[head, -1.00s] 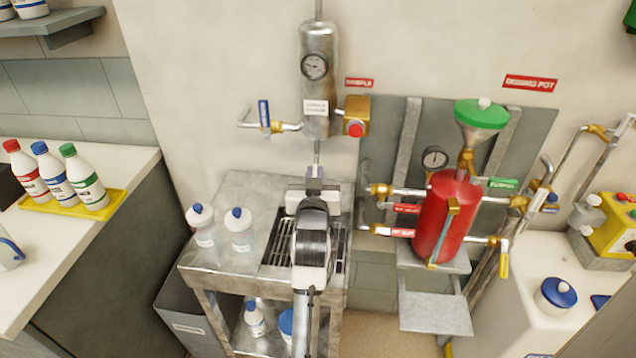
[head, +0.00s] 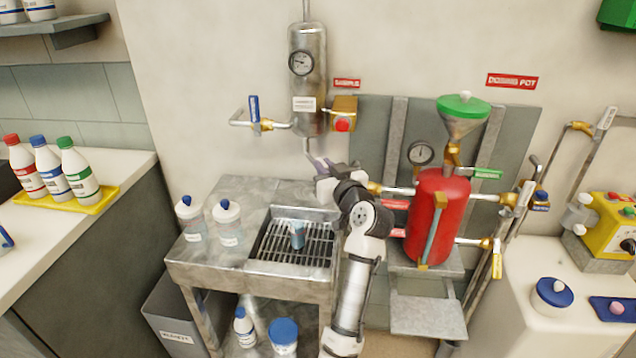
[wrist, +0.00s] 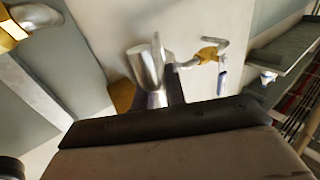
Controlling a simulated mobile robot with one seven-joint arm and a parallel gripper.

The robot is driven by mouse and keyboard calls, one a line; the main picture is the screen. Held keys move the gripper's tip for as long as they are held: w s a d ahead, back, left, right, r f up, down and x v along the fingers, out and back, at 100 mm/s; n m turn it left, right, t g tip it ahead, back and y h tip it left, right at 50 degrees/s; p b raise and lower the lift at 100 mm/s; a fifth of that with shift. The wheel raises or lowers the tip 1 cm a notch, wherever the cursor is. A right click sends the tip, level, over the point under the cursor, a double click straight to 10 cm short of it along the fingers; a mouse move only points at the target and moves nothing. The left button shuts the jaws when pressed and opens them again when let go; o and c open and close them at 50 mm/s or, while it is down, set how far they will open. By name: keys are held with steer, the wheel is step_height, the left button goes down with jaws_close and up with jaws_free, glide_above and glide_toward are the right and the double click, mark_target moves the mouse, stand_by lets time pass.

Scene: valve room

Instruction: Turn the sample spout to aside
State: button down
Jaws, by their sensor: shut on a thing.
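The sample cooler (head: 307,72) is a steel cylinder with a gauge, mounted on the wall. The thin sample spout (head: 308,147) comes down from its underside and bends to the right toward my gripper (head: 321,166). My gripper is shut on the spout's lower end, right of the cooler's centre line. In the wrist view, metal parts of the cooler and spout (wrist: 155,98) show between the dark fingers. The spout's tip is mostly hidden by the gripper. A small blue-grey cup (head: 297,236) stands on the sink grate, left of and below my gripper.
The metal sink bench (head: 195,255) holds two white bottles with blue caps at left. A blue-handled valve (head: 254,108) and red button (head: 342,124) flank the cooler. The red dosing pot (head: 436,218) and its pipes stand close to the arm's right.

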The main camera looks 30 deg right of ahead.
steer(key=shift+d+n+y+b, duration=1.1)
steer(key=shift+y+b, duration=0.3)
steer(key=shift+y, duration=0.3)
steer(key=shift+r, duration=0.1)
steer(key=c, duration=1.4)
jaws_free()
steer(key=shift+w, duration=0.1)
steer(key=shift+c, duration=0.2)
steer(key=s+d+b, duration=0.1)
steer(key=s+b, duration=0.2)
steer(key=s, duration=1)
steer(key=shift+s+d, duration=0.35)
steer(key=shift+s, duration=0.05)
